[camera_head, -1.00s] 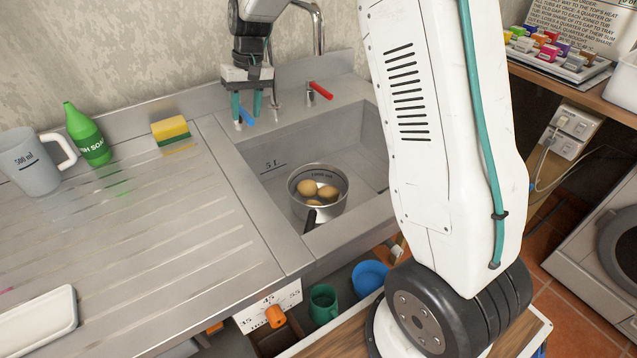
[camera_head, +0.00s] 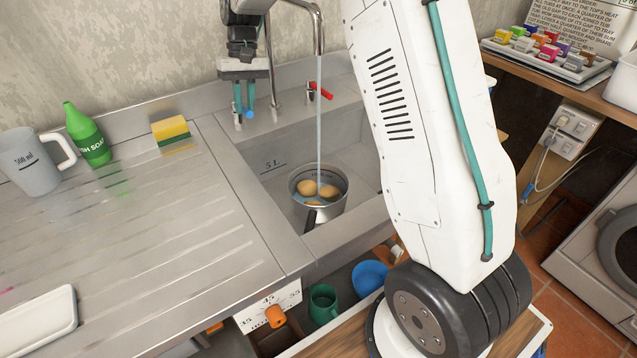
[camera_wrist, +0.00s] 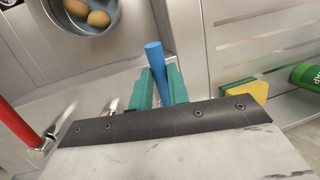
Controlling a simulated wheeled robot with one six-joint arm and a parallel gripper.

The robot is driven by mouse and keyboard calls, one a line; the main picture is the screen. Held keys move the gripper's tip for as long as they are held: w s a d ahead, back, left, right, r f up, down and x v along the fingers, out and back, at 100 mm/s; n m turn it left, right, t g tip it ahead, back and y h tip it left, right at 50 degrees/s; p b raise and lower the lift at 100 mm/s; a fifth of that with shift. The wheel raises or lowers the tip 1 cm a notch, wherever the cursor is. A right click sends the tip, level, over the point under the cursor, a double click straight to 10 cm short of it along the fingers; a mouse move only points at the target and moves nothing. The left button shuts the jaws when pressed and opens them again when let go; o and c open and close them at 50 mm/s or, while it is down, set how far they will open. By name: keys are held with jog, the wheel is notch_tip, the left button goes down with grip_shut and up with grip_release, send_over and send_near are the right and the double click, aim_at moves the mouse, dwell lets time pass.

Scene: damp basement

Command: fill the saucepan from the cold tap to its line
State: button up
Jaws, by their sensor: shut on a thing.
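The metal saucepan (camera_head: 322,212) stands in the sink basin (camera_head: 362,135), with brown eggs or potatoes and water inside. Its dark handle points toward the front. A stream of water (camera_head: 319,110) falls from the spout (camera_head: 317,30) into it. My gripper (camera_head: 243,118) is at the back left of the sink, with teal fingers shut on the blue cold tap lever (camera_head: 250,115). In the wrist view the blue lever (camera_wrist: 155,62) shows between the fingers, and the saucepan (camera_wrist: 72,22) is at top left. I cannot read the water level against the line.
The red tap lever (camera_head: 321,91) is right of my gripper. A sponge (camera_head: 170,129), green soap bottle (camera_head: 87,137) and grey jug (camera_head: 33,160) stand on the left. The ribbed drainboard (camera_head: 150,240) is mostly clear. My arm hides the sink's right side.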

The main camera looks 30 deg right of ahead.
jog(key=shift+w+r+g, duration=0.45)
jog(key=shift+r+g, duration=0.15)
jog(key=shift+g, duration=0.6)
dwell(6.8)
